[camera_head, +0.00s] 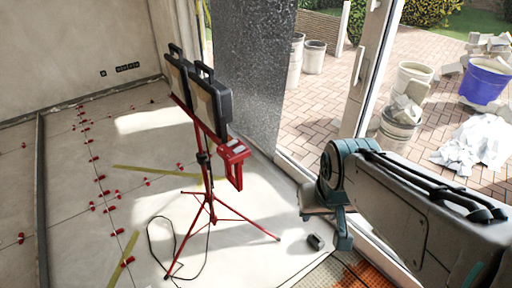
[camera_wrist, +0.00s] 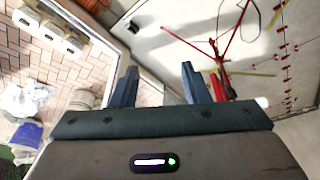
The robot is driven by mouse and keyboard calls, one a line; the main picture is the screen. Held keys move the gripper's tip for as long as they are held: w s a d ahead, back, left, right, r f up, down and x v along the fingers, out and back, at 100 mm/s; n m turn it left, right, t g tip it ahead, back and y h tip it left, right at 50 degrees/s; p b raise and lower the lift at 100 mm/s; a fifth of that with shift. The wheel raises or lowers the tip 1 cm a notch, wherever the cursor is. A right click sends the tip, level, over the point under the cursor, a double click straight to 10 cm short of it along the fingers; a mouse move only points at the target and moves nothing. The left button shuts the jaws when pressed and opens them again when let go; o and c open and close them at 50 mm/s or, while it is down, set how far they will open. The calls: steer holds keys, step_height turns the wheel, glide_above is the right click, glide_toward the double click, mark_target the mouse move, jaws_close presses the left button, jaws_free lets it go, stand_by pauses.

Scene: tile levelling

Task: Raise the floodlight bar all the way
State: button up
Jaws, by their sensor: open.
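In the head view a red tripod stand (camera_head: 208,190) stands upright on the tiled floor. Its red floodlight bar (camera_head: 182,104) carries two black floodlights (camera_head: 206,100) side by side.
A black cable (camera_head: 160,238) loops on the floor by the tripod. Red levelling clips (camera_head: 101,178) line the tile joints. A small dark object (camera_head: 315,241) lies near the door threshold. Outside are buckets (camera_head: 399,125), a blue tub (camera_head: 484,82) and rubble (camera_head: 474,144).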

steer(key=w+d+f+n+t+b, duration=0.1)
steer(key=w+f+t+b, duration=0.2)
steer(key=w+f+b, duration=0.35)
steer(key=n+t+y+b, duration=0.6)
steer(key=t+y+b, duration=0.35)
steer(key=b, duration=0.45)
glide_toward(240, 174)
steer(key=shift+g+y, duration=0.35)
steer(key=shift+g, duration=0.1)
steer(key=x, duration=1.3)
steer(key=shift+w+d, duration=0.15)
steer(key=shift+d, duration=0.15)
